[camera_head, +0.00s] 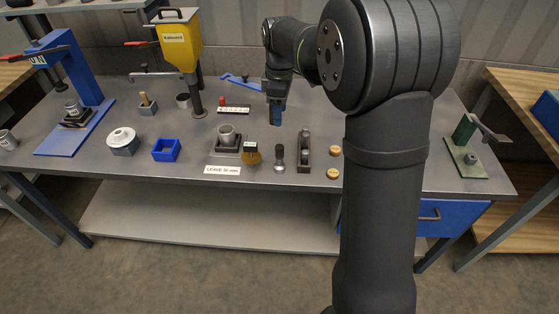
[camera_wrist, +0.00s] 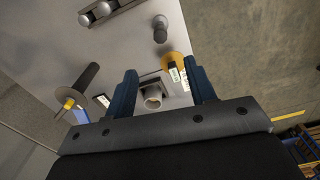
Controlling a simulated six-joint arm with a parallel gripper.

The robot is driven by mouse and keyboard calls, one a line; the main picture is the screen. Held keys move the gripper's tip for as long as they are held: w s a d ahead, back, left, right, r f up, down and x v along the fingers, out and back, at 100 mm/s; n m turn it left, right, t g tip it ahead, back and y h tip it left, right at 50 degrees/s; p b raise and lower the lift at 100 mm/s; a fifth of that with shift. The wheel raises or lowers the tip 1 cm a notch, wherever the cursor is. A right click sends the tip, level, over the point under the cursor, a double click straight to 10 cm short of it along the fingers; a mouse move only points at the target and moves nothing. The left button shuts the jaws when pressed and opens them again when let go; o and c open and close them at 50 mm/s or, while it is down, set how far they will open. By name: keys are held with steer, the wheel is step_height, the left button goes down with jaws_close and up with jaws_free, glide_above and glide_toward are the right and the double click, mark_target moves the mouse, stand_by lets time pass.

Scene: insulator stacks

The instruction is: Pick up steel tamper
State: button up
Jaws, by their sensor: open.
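The steel tamper, a dark rounded handle on a short metal foot (camera_head: 279,157), stands upright near the front of the grey bench. It also shows in the wrist view (camera_wrist: 160,30), beyond the fingertips and near the bench edge. My gripper (camera_head: 276,114) points down over the bench, behind the tamper and apart from it. In the wrist view my gripper (camera_wrist: 163,80) has its two blue fingers spread wide, with nothing between them at their level. A grey cup shows between the fingers, lower down on the bench.
Left of the tamper are a yellow-and-dark round piece (camera_head: 252,154) and the grey cup on its block (camera_head: 227,138). A dark long tool with a knob (camera_head: 304,155) stands close on its right, then two wooden discs (camera_head: 334,162). A yellow hopper (camera_head: 180,45) stands at the back left.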

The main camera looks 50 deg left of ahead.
mark_target(280, 157)
step_height(280, 157, down, 19)
steer(key=m, duration=0.7)
steer(key=shift+r+m, duration=0.15)
steer(key=shift+m, duration=0.15)
jaws_close()
